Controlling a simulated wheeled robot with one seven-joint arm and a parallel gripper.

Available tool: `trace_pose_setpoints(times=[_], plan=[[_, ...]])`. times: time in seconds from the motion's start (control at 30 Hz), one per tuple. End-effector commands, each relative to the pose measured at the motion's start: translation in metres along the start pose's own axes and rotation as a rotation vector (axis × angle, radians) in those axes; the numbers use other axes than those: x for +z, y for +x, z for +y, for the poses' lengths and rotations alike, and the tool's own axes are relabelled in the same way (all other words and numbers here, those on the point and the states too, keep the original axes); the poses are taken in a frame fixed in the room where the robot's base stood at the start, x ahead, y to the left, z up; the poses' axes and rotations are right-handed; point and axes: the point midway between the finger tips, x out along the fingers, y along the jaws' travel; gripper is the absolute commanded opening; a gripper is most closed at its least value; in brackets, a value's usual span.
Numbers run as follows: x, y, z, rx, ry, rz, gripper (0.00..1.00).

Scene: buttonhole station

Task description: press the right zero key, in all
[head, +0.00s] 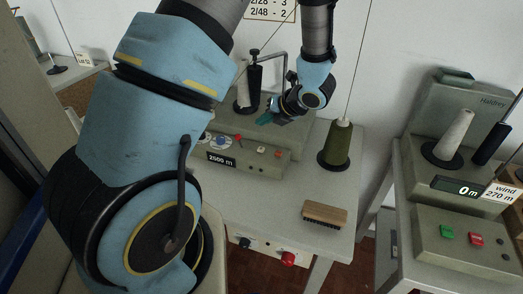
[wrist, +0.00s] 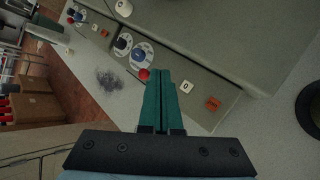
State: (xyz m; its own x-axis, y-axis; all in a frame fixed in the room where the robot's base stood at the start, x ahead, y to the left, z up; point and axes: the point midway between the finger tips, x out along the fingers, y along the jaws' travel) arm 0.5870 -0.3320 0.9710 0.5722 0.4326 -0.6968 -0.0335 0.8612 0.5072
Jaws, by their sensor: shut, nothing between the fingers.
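My gripper (head: 268,118) is shut and empty above the middle machine; its two green fingers (wrist: 159,82) lie together in the wrist view. A small white key marked 0 (wrist: 187,87) sits on the machine's front panel, just right of the fingertips in the wrist view; it shows as a pale spot (head: 262,150) in the head view. The fingertips appear apart from it. The right machine (head: 463,238) has a display (head: 458,187) reading 0 m and a card (head: 502,192) reading wind 270 m. I cannot make out a 0 mark on that machine's buttons.
Beside the white key are an orange-red key (wrist: 212,104), a red-tipped lever (wrist: 144,74) and a blue knob (wrist: 138,55). A 2500 m plate (head: 221,159), a green thread cone (head: 337,143) and a brush (head: 325,213) are nearby. Green (head: 446,232) and red (head: 476,239) buttons are on the right machine.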

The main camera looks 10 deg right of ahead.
Motion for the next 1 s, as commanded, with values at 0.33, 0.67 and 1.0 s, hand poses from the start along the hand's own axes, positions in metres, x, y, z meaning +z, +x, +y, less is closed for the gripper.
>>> trace_pose_setpoints(times=[0.33, 0.67, 1.0], plan=[[-0.026, 0.035, -0.026, 0.0, 0.003, 0.0, 0.0], [-0.039, 0.054, -0.039, -0.001, 0.001, -0.001, 0.0], [-0.038, 0.053, -0.039, -0.001, 0.001, -0.001, 0.0]])
